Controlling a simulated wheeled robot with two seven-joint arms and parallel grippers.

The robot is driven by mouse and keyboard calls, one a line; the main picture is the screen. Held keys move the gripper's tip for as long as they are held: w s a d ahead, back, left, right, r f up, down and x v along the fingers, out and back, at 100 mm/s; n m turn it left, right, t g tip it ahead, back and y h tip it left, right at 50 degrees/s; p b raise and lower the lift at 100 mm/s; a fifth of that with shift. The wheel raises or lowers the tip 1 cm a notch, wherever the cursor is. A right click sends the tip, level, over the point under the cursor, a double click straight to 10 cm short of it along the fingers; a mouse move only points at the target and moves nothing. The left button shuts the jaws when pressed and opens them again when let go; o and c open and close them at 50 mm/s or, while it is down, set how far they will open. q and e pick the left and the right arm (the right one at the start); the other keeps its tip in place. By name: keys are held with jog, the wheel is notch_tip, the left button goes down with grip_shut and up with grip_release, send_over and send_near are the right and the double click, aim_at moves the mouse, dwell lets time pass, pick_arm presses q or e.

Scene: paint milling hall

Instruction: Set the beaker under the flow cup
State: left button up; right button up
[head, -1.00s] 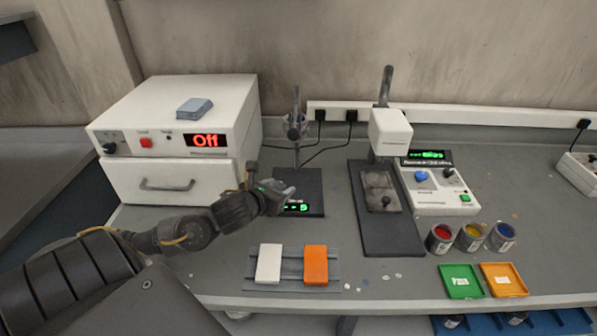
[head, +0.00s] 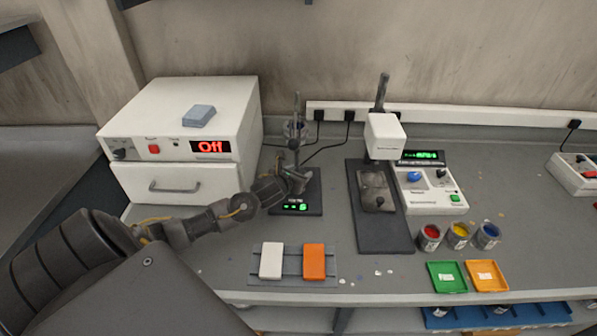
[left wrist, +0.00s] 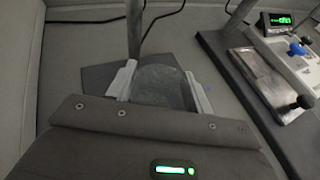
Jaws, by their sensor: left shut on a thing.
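The flow cup (head: 296,129) is held in a ring on an upright rod above a dark base (head: 313,200) with a green display. My left gripper (head: 299,181) is over that base, below the cup. In the left wrist view the left gripper (left wrist: 158,92) has its two pale fingers on either side of a translucent grey-green beaker (left wrist: 160,86). It is shut on the beaker. The rod (left wrist: 134,35) rises just beyond it. I cannot tell whether the beaker touches the base. In the head view the gripper mostly hides the beaker.
A white oven (head: 180,120) reading "Off" stands left of the stand. A milling device (head: 385,137) on a dark plate (head: 390,232) stands right. A tray with a white block (head: 271,261) and an orange block (head: 314,262) lies in front. Paint cans (head: 458,235) are farther right.

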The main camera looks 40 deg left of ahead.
pick_arm(q)
jog(key=shift+f, duration=0.2)
jog(key=shift+f, duration=0.2)
jog(key=o, duration=1)
jog(key=shift+r, duration=0.15)
